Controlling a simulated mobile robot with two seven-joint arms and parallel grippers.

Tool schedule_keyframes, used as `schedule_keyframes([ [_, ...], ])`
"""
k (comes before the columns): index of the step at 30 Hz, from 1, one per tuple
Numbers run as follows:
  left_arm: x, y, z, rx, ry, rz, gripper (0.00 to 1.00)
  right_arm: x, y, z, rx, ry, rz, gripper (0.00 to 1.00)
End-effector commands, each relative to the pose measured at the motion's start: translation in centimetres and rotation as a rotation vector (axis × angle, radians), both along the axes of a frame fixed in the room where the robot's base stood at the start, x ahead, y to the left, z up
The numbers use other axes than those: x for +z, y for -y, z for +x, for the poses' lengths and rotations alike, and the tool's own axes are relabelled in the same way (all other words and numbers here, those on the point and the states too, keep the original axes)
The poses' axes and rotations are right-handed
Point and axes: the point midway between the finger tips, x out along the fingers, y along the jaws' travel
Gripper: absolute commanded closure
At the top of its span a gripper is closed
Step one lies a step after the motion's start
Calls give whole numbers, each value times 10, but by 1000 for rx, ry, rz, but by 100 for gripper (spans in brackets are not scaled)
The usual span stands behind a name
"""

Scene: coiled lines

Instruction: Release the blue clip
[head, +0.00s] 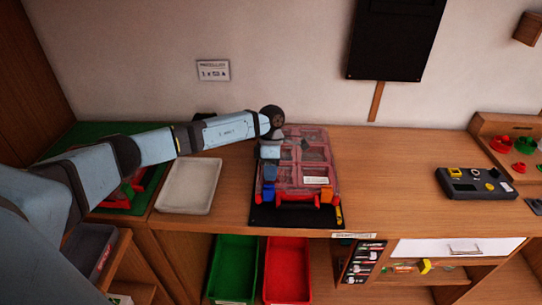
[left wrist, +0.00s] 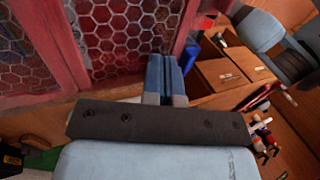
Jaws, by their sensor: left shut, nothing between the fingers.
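A clear red-framed case (head: 304,153) with compartments lies on a black mat (head: 268,217). In the left wrist view its red frame and hexagon-patterned panel (left wrist: 112,32) fill the upper left. The blue clip (head: 268,193) is at the case's front left corner. A small blue patch beside the red frame in the left wrist view (left wrist: 191,52) looks like this clip, partly hidden. My left gripper (head: 270,172) is just behind the clip at the case's left side, shut and empty. Its fingers (left wrist: 166,72) are together; I cannot tell whether they touch the clip. My right gripper is out of view.
An orange clip (head: 326,194) is at the case's front right. A pale tray (head: 188,186) sits left of the mat. Green (head: 232,268) and red (head: 287,270) bins stand below the front edge. The desk is clear between the case and a dark device (head: 474,184).

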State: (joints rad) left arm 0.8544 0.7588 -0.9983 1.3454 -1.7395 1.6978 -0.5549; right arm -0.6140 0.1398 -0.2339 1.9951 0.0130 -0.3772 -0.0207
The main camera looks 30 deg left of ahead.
Motion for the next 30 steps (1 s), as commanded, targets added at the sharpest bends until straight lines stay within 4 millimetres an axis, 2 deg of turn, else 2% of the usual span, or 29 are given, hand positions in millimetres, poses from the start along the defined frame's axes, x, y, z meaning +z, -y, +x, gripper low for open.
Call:
schedule_keyframes([
  [6,1,6,-10,-1,2,-1,100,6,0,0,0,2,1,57],
  [30,3,8,-14,0,66,40,100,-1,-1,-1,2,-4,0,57],
])
